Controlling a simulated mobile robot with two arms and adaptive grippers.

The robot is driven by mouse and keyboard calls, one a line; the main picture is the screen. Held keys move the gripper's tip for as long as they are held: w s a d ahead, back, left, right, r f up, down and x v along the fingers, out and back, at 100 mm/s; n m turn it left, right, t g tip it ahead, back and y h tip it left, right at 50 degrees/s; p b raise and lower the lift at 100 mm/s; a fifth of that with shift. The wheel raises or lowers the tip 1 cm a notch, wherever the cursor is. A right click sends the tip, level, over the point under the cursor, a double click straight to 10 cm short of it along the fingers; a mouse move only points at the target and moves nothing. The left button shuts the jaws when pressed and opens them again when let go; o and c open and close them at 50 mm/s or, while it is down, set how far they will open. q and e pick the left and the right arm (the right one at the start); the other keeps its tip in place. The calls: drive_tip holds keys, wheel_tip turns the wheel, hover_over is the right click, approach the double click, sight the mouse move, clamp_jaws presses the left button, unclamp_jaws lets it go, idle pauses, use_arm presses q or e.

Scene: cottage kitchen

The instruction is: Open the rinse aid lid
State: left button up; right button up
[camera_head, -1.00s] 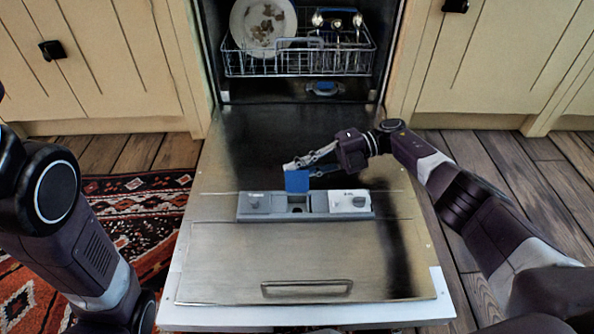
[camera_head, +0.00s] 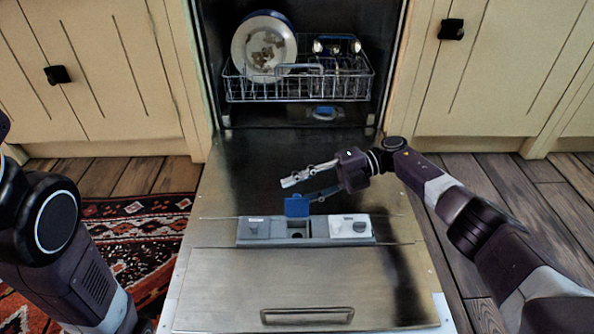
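The dispenser unit (camera_head: 268,230) is a grey strip set in the inner face of the lowered dishwasher door. Its blue lid (camera_head: 297,206) stands raised at the back of the dark middle compartment (camera_head: 298,230). A white cover with a round knob (camera_head: 349,227) fills the right part. My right gripper (camera_head: 299,189) is just behind and above the blue lid, its fingers apart and pointing left. It holds nothing, and I cannot tell whether a finger touches the lid. My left gripper is out of view; only the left arm shows at the left edge.
The door (camera_head: 240,285) lies open with a bar handle (camera_head: 307,315) near its front. Behind it, a wire rack (camera_head: 300,98) holds a plate (camera_head: 264,47) and cutlery. Cupboards flank the opening. A patterned rug (camera_head: 140,235) lies on the left.

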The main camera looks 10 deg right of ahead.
wheel_tip(320, 180, up, 8)
drive_tip(key=shift+w+r, duration=0.15)
drive_tip(key=shift+w, duration=0.05)
drive_tip(key=shift+d, duration=0.15)
drive_tip(key=s+v, duration=0.1)
drive_tip(key=v, duration=0.7)
drive_tip(key=shift+s+d+r, duration=0.25)
drive_tip(key=shift+s+r, duration=0.1)
drive_tip(key=shift+r, duration=0.05)
idle(0.4)
drive_tip(key=shift+p, duration=0.3)
